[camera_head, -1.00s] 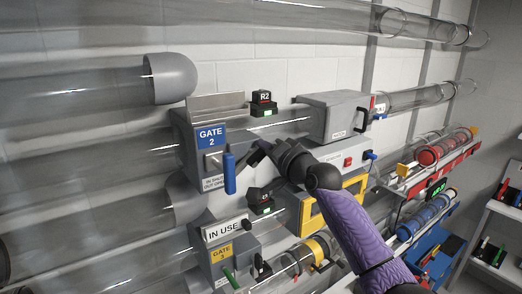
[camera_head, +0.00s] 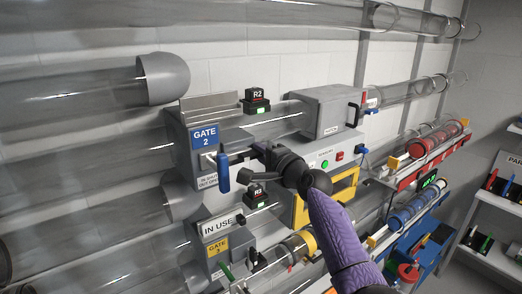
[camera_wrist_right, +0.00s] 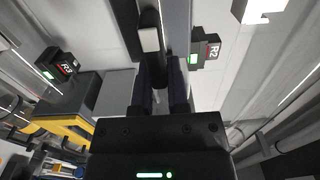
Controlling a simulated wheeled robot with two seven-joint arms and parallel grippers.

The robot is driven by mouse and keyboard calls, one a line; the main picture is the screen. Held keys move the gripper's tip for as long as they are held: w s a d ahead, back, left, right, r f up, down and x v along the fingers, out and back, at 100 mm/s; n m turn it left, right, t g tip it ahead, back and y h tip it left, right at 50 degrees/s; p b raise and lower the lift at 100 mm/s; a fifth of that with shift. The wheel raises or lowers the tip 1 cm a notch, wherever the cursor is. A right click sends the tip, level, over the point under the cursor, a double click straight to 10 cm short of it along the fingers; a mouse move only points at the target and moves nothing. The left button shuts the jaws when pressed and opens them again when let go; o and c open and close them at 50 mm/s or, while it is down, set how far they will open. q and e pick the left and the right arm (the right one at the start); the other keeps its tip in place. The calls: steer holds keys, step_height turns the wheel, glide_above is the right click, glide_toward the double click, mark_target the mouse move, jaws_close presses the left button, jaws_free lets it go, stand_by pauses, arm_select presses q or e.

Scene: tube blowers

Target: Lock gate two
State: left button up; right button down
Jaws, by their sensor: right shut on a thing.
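Gate two is a grey housing with a blue "GATE 2" plate (camera_head: 205,138) in the head view. A blue handle (camera_head: 223,171) hangs upright on its front beside a small label reading in shut, out open. My right gripper (camera_head: 243,161) is just right of the handle; I cannot tell whether it touches it. In the right wrist view my right gripper (camera_wrist_right: 162,85) is shut on a dark piece (camera_wrist_right: 149,18) with a pale patch; what it is stays unclear. My left gripper is out of view.
Black R2 (camera_head: 256,100) and R3 (camera_head: 257,196) boxes with green lights sit above and below my right gripper. A grey box (camera_head: 330,112) and a yellow frame (camera_head: 304,212) are to the right. The gate three housing (camera_head: 218,245) is below. Clear tubes run across.

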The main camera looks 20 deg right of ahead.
steer(key=shift+f, duration=0.1)
stand_by(0.3)
steer(key=c, duration=0.6)
jaws_free()
steer(key=v, duration=1)
steer(key=shift+b, duration=0.3)
